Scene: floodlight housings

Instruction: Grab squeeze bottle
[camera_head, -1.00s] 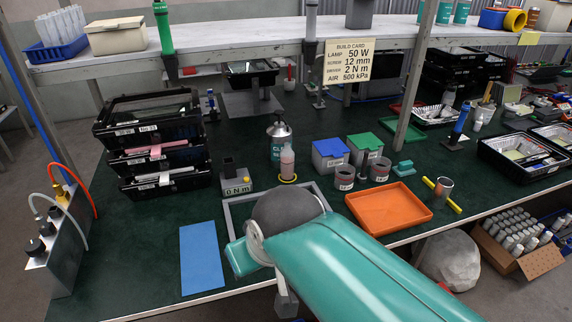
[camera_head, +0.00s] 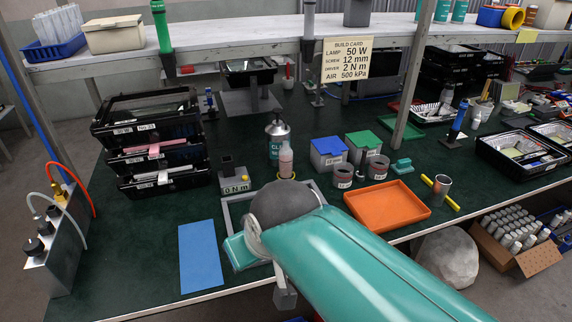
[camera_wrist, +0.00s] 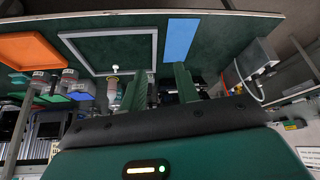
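The squeeze bottle (camera_head: 286,160), pale pink and translucent with a narrow tip, stands upright on the green bench in the head view, in front of a silver-topped cleaner can (camera_head: 277,136). Its lower part is partly hidden by my arm. In the wrist view, which looks upside down, the squeeze bottle (camera_wrist: 113,86) shows just left of my fingers. My gripper (camera_wrist: 162,82) has two green fingers spread apart with an empty gap between them. The bottle is outside that gap, beside the left finger.
A grey frame (camera_head: 232,214) lies near my arm, with a blue mat (camera_head: 200,256) to its left. Labelled cups (camera_head: 342,176), blue and green lidded boxes (camera_head: 328,152) and an orange tray (camera_head: 388,207) stand to the right. Black stacked trays (camera_head: 152,152) stand left. A shelf overhangs the back.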

